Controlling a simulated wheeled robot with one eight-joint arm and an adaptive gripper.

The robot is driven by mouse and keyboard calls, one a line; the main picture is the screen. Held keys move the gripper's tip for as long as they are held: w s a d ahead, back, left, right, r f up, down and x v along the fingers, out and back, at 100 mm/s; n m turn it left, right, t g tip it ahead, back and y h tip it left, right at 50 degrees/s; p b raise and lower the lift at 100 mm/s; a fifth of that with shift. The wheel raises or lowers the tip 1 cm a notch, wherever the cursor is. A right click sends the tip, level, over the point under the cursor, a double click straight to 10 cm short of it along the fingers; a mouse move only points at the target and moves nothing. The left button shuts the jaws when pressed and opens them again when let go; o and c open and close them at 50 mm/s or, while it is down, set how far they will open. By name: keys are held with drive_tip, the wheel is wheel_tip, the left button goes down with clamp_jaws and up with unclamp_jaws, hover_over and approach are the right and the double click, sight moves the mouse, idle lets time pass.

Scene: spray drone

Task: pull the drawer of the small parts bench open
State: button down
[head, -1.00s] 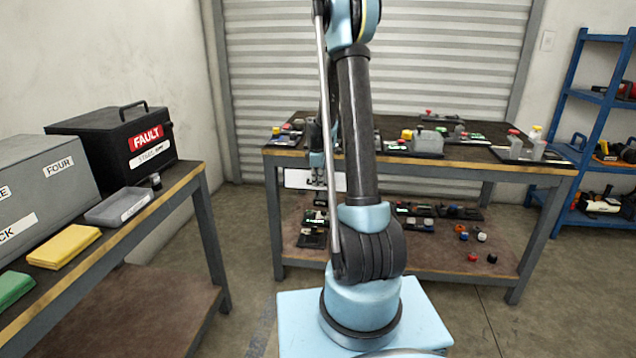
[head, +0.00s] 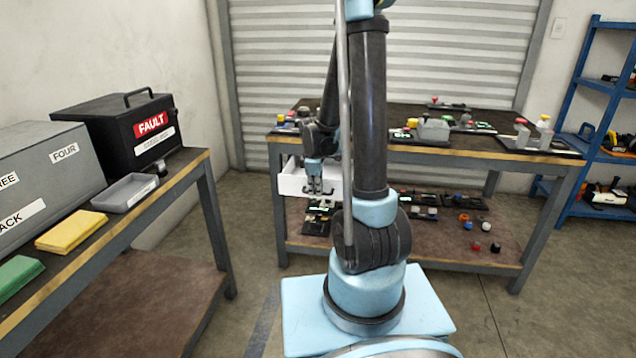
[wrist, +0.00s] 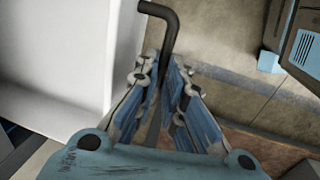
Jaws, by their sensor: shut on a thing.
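The white drawer (head: 292,180) hangs under the left part of the small parts bench (head: 480,155) and stands out from its front edge, with its open top partly in view. In the wrist view the drawer's white wall (wrist: 55,50) fills the left side. A dark bent bar handle (wrist: 171,32) runs beside it. My gripper (head: 318,190) is at the drawer's front, fingers down, and also shows in the wrist view (wrist: 163,78), its fingers shut around the handle. My arm hides the right end of the drawer.
A side bench (head: 185,165) on the left bears a black FAULT case (head: 125,125), a grey tray (head: 125,193) and cloths. A blue shelf (head: 575,110) stands at the right. Small parts lie on the bench's top and lower shelf. Open floor lies between the benches.

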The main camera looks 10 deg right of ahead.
drive_tip(key=shift+s+a, duration=0.2)
drive_tip(key=shift+s, duration=0.3)
drive_tip(key=shift+s+a, duration=0.15)
drive_tip(key=shift+s, duration=0.35)
drive_tip(key=c, duration=1.7)
unclamp_jaws()
drive_tip(key=shift+s+a+r, duration=0.1)
drive_tip(key=shift+s+r, duration=0.25)
drive_tip(key=shift+r, duration=1.6)
drive_tip(key=shift+s+a+r, duration=0.15)
drive_tip(key=shift+s+r, duration=0.15)
drive_tip(key=shift+r, duration=1.65)
drive_tip(key=shift+s+a+r, duration=0.1)
drive_tip(key=shift+s+r, duration=0.25)
drive_tip(key=shift+r, duration=1.6)
